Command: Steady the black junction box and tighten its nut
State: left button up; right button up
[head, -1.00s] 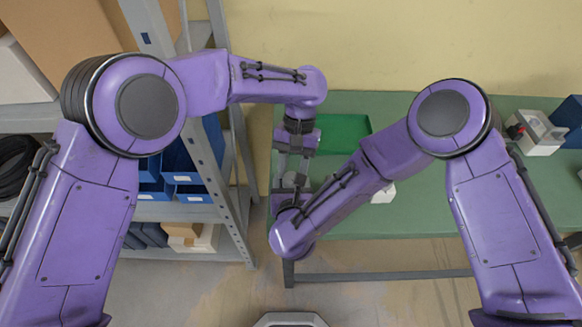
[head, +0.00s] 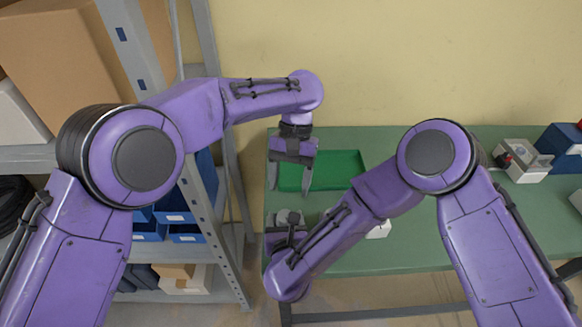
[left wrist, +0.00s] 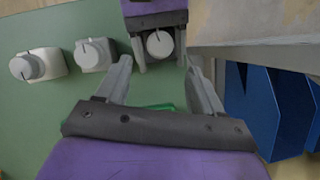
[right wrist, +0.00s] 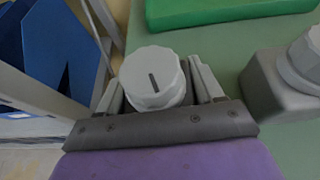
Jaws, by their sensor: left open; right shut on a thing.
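A pale grey round nut (right wrist: 155,78) with a dark line on its top sits between the fingers of my right gripper (head: 285,234). The nut also shows in the head view (head: 290,216) and in the left wrist view (left wrist: 160,44). My right gripper is shut on the junction box under this nut; the box body is mostly hidden by the nut and fingers, so its colour is hard to see. My left gripper (head: 290,190) is open and empty, above the nut and apart from it. In the left wrist view its fingers (left wrist: 160,70) point towards the nut.
Two more boxes with pale nuts, a white one (left wrist: 45,64) and a grey one (left wrist: 95,54), stand in a row on the green table (head: 410,250). A green tray (head: 340,165) lies behind. A shelf with blue bins (head: 185,234) stands close on the left.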

pick_arm(q)
jog(key=v, duration=0.5)
